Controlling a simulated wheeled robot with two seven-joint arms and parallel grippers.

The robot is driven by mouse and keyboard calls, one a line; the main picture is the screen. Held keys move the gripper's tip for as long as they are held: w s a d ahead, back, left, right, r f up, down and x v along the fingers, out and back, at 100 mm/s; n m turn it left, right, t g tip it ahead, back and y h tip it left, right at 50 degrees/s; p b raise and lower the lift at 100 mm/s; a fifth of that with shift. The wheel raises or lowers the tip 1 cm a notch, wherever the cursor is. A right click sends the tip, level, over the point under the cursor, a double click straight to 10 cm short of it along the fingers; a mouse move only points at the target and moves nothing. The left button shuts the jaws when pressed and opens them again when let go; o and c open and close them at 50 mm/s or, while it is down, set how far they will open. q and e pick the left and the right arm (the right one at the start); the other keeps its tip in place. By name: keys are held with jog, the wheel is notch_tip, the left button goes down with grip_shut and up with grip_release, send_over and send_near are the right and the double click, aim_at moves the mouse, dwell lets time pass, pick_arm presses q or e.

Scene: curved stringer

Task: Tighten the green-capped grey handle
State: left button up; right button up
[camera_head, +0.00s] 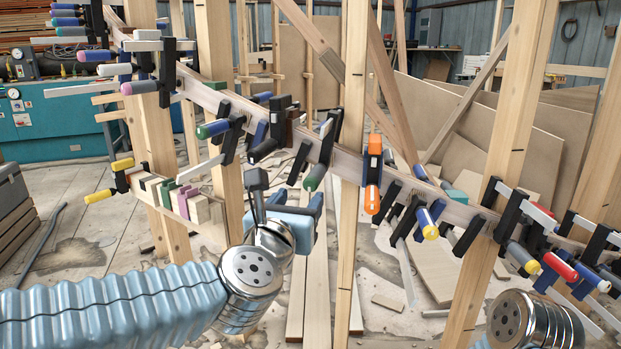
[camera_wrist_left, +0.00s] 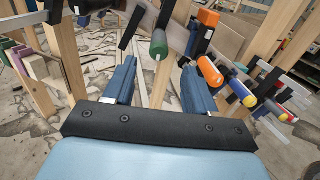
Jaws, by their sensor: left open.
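A clamp handle with a green end (camera_head: 316,177) hangs below the curved wooden stringer, near the middle of the head view. In the left wrist view this green handle (camera_wrist_left: 158,45) lies ahead, between the lines of my two fingers. How much of it is grey is hard to tell. My left gripper (camera_head: 297,198) is open and empty, just below and left of the handle. Its blue fingers (camera_wrist_left: 158,72) stand apart with no contact visible. Another handle with a green end (camera_head: 210,129) sits further left on the stringer. My right gripper is out of view.
The curved stringer (camera_head: 345,162) carries many clamps. An orange clamp (camera_head: 373,172) is close right of the green handle. A wooden post (camera_head: 348,235) stands right of my left gripper, another post (camera_head: 228,180) left. Wood blocks (camera_head: 182,199) are clamped at left.

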aim_at(315, 176)
pick_arm(q)
jog(key=p+x, duration=0.2)
jog(key=x, duration=1)
jog(key=shift+w, duration=0.25)
jog(key=shift+c, duration=0.5)
grip_shut()
